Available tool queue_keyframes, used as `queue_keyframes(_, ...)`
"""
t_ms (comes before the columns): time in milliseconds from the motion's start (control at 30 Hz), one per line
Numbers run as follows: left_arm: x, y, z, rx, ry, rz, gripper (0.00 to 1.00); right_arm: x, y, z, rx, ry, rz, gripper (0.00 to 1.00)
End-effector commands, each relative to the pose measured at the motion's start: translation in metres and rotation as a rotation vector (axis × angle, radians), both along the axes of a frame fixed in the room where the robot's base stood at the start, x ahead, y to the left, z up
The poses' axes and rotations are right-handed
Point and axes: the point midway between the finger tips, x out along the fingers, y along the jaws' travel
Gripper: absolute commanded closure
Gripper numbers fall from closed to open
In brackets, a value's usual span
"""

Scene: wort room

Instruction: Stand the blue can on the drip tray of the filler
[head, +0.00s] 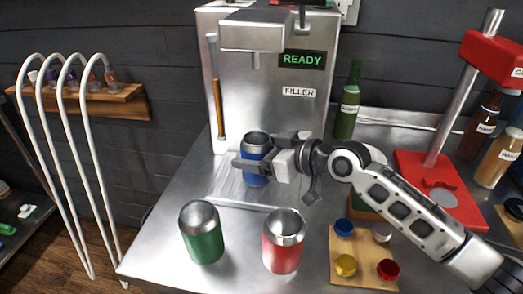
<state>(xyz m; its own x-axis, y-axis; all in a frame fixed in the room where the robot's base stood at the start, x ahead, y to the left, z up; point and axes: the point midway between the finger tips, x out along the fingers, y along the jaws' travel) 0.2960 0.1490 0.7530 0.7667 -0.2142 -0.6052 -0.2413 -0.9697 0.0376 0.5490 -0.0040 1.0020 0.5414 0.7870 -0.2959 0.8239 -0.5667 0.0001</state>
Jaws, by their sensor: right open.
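The blue can (256,181) stands upright at the front of the filler (225,110), under its nozzle. It appears to rest on the drip tray (228,185), though its base is partly hard to make out. My right gripper (252,163) comes in from the right at the can's mid-height. Its fingers are open around the can and hide part of its side. The filler's display reads READY. My left gripper is not in view.
A green can (202,233) and a red can (284,242) stand in front. A wooden board (345,258) with several coloured caps lies at front right. A red-based press (440,190) and bottles stand to the right. A green bottle (347,110) is behind my arm.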

Motion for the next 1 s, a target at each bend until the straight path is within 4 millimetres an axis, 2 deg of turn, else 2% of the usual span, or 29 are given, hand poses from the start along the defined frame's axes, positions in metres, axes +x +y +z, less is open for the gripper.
queue_keyframes(67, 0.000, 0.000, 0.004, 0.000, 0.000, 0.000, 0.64, 0.000, 0.000, 0.005, 0.001, -0.001, 0.000, 0.20)
queue_keyframes(167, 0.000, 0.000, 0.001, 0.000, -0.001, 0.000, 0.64, -0.005, -0.010, 0.005, -0.002, -0.001, -0.002, 0.20)
queue_keyframes(500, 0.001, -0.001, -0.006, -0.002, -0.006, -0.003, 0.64, -0.044, -0.066, 0.024, -0.004, -0.001, -0.002, 0.20)
queue_keyframes(633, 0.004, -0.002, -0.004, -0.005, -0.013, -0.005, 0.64, -0.056, -0.082, 0.031, -0.003, 0.000, -0.003, 0.20)
queue_keyframes(800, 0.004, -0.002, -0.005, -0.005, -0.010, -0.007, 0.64, -0.064, -0.093, 0.037, -0.001, 0.000, -0.001, 0.20)
queue_keyframes(1000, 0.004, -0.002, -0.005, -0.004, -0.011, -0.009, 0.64, -0.065, -0.095, 0.039, 0.000, 0.000, 0.001, 0.20)
